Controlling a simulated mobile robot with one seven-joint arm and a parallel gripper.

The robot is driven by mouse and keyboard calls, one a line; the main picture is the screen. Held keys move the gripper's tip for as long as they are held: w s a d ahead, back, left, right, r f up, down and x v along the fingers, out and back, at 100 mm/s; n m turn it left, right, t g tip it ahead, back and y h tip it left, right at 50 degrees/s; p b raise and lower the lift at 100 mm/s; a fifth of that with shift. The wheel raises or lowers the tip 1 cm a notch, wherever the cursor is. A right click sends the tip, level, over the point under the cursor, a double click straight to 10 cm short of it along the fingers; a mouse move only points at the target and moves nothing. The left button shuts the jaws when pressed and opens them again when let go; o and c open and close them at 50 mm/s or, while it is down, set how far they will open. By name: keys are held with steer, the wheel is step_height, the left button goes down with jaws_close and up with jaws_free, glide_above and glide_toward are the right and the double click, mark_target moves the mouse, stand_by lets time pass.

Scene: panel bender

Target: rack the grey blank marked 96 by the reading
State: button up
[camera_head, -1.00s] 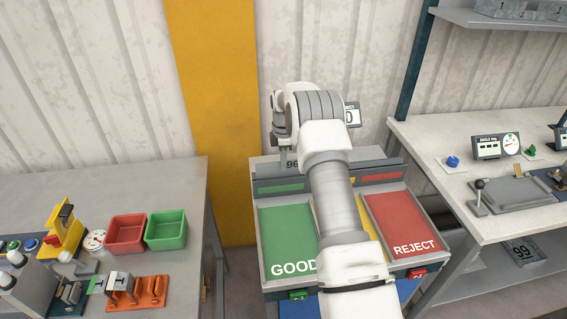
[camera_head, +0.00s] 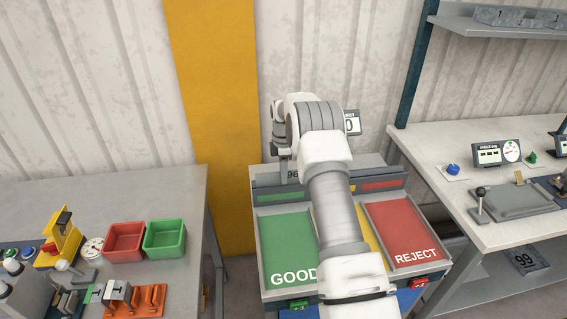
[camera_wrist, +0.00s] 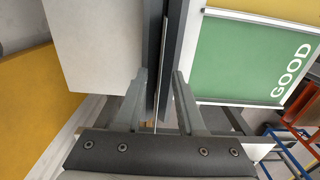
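The grey blank marked 96 (camera_head: 293,174) stands at the back of the sorting stand, behind the green GOOD tray (camera_head: 286,240). My gripper (camera_head: 284,168) is right at it, and my arm hides part of the area. In the wrist view the blank (camera_wrist: 163,75) shows as a thin edge between the fingers of my gripper (camera_wrist: 161,75), beside a dark rail. Both fingers stand apart from it, with gaps on each side. The GOOD tray also shows in the wrist view (camera_wrist: 235,60). The red REJECT tray (camera_head: 398,230) is on the right; a yellow strip between is mostly hidden.
A left bench carries a red bin (camera_head: 125,240), a green bin (camera_head: 165,238) and an orange fixture (camera_head: 149,298). A right bench holds a gauge with a reading display (camera_head: 497,153) and a grey plate (camera_head: 520,201). A plate marked 99 (camera_head: 526,261) lies below.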

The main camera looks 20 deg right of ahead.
step_height(320, 180, up, 17)
steer(key=shift+r, duration=0.15)
stand_by(0.5)
steer(key=s+a+r+m+t, duration=0.1)
steer(key=s+a+r+m, duration=0.3)
steer(key=s+r, duration=0.4)
steer(key=s+a+r+m+t, duration=0.25)
steer(key=s+a+r, duration=0.25)
steer(key=s+r, duration=0.35)
steer(key=s+a+f+m, duration=0.1)
steer(key=s+f+m, duration=0.1)
steer(key=s, duration=0.6)
steer(key=s+a+f+m+t, duration=0.1)
steer(key=s+m, duration=0.3)
steer(key=s, duration=0.4)
steer(key=s+a+f+m+t, duration=0.1)
steer(key=s+a+f+m, duration=0.1)
steer(key=s, duration=0.6)
steer(key=shift+s+a+f+m, duration=0.15)
steer(key=shift+s+f+m, duration=0.1)
steer(key=shift+f+m, duration=0.3)
steer(key=shift+d+r, duration=0.1)
steer(key=shift+d, duration=0.1)
